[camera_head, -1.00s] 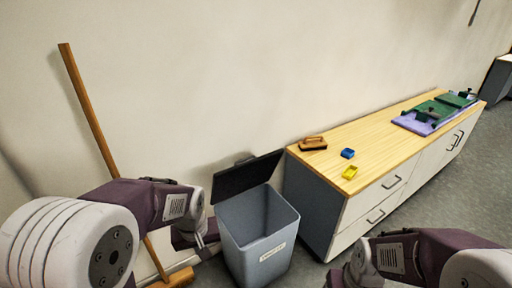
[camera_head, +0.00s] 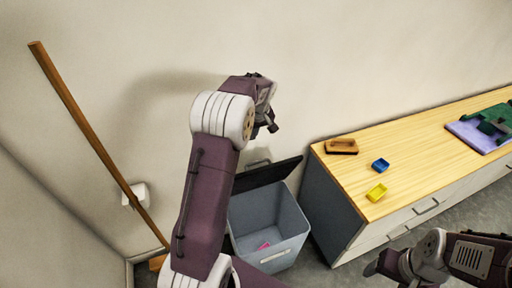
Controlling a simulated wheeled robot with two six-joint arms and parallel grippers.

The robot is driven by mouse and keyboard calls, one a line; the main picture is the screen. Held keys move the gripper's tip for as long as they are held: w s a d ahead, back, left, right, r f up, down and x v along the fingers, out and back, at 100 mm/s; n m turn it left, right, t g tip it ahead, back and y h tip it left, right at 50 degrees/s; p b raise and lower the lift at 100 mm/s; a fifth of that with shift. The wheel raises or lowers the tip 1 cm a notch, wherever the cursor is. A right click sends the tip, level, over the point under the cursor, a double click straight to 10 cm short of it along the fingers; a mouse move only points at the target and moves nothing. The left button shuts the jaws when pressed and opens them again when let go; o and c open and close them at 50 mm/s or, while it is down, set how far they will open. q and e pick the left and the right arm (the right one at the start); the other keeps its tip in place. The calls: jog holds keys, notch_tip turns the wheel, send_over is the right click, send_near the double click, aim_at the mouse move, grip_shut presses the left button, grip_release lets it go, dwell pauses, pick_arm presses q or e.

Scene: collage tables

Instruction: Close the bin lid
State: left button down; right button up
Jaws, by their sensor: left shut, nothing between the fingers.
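The grey bin (camera_head: 291,220) stands on the floor against the wall, left of the wooden-topped cabinet. Its black lid (camera_head: 274,174) is open, tilted up at the back of the bin, with a handle at its far edge. A small pink item (camera_head: 264,245) lies inside the bin. My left gripper (camera_head: 268,128) is raised above and behind the lid, near the wall, and is shut and empty. It looks apart from the lid. My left arm covers the bin's left side. My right gripper (camera_head: 372,269) is low at the bottom right, in front of the cabinet; its fingers are unclear.
The cabinet (camera_head: 430,145) stands close on the bin's right. On it are a brown brush (camera_head: 341,146), a blue tray (camera_head: 380,165), a yellow tray (camera_head: 377,192) and a purple board (camera_head: 468,133) with green pieces. A broom (camera_head: 95,140) leans on the wall at left.

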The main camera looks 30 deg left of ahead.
pick_arm(q)
notch_tip(320, 180, down, 12)
jog(key=b, duration=0.1)
jog(key=shift+w+r+b, duration=0.2)
jog(key=shift+b, duration=0.15)
jog(key=shift+d, duration=0.1)
